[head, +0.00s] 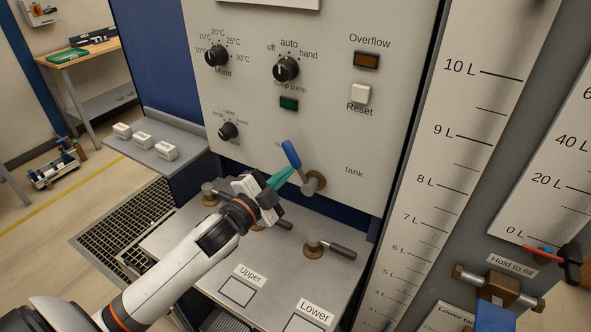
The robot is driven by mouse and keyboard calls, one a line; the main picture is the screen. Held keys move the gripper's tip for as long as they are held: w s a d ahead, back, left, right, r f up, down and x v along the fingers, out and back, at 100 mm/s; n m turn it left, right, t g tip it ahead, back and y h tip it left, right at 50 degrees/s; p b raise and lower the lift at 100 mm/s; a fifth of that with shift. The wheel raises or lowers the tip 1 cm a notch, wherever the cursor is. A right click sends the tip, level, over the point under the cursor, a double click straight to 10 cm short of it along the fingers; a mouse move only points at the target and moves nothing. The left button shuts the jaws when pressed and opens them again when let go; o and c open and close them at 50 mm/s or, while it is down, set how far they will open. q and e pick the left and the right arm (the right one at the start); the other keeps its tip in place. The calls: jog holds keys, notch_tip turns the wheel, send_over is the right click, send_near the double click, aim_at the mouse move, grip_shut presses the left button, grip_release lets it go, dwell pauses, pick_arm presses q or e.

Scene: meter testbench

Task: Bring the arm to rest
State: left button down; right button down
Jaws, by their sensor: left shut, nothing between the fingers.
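My left arm comes in from the lower left. My left gripper (284,175) has teal fingers that are shut with nothing between them. Its fingertips are close to the blue lever (291,154) of the tank valve, whose brass body (314,182) sits low on the panel. I cannot tell whether they touch the lever. The gripper and wrist partly hide a valve handle (281,223) on the bench top behind them. My right gripper is not in view.
The light panel (335,120) with knobs and buttons stands behind the gripper. Another dark-handled valve (342,250) is on the bench to the right. A grey shelf (187,168) with white blocks is at left. A tall litre scale (452,155) stands at right.

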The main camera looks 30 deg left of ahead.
pick_arm(q)
jog(key=shift+s, duration=0.65)
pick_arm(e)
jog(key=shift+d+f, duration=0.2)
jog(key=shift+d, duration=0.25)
pick_arm(q)
jog(key=shift+d, duration=0.15)
